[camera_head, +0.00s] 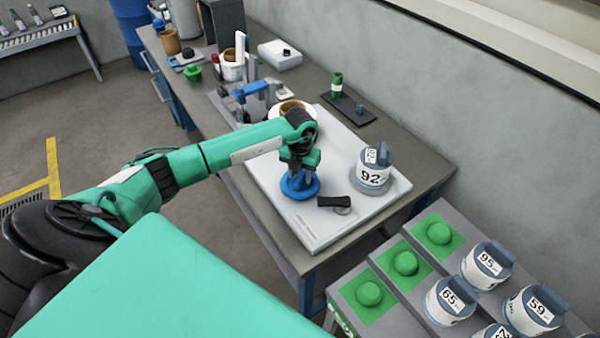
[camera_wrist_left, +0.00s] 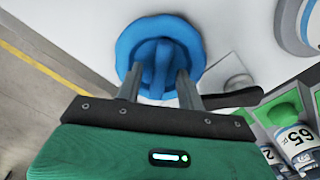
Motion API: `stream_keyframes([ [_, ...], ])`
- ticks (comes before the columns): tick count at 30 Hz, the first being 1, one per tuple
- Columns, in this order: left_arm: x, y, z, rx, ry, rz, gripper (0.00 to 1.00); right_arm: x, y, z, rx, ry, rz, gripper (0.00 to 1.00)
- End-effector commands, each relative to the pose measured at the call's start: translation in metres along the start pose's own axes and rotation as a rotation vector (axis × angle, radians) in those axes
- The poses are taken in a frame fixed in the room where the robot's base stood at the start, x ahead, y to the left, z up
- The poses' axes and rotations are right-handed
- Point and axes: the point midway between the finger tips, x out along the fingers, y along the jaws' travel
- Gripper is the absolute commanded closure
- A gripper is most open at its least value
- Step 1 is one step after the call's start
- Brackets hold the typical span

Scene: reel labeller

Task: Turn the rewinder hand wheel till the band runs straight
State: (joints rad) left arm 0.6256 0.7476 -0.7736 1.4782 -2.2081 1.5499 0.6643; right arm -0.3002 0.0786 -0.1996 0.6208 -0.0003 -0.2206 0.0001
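The blue hand wheel (camera_head: 301,187) lies flat on the white machine plate (camera_head: 315,232), near its front left. It also shows in the left wrist view (camera_wrist_left: 192,38), with a raised blue rib across its middle. My left gripper (camera_head: 299,168) points down over the wheel. In the wrist view its two fingers (camera_wrist_left: 160,80) stand apart, one on each side of the rib, and I cannot see clear contact. A white disc with a brown core (camera_head: 291,108) is partly hidden behind my arm. I cannot make out the band's run. My right gripper is not in view.
A canister marked 92 (camera_head: 373,176) stands right of the wheel, with a black lever (camera_head: 334,201) near it. A grey rack (camera_head: 412,291) with green domes and numbered canisters is at the front right. A black tray (camera_head: 347,108) and several pots lie farther back.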

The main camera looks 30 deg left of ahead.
Motion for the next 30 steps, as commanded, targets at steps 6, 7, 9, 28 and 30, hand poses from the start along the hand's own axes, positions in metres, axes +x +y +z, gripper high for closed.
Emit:
stream_keyframes([
  [6,-0.001,0.0,0.0,0.0,0.0,0.0,1.0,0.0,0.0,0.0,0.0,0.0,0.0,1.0],
  [7,-0.001,0.0,0.0,0.0,0.0,0.0,1.0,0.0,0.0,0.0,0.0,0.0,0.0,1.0],
  [9,0.0,0.0,0.0,0.001,-0.001,0.0,1.0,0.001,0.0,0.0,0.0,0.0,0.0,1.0],
  [28,-0.002,0.0,0.001,0.228,-0.003,-0.001,1.0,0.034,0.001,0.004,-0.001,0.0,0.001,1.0],
  [30,-0.002,0.0,0.001,0.228,-0.003,-0.001,1.0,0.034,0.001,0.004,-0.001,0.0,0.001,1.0],
])
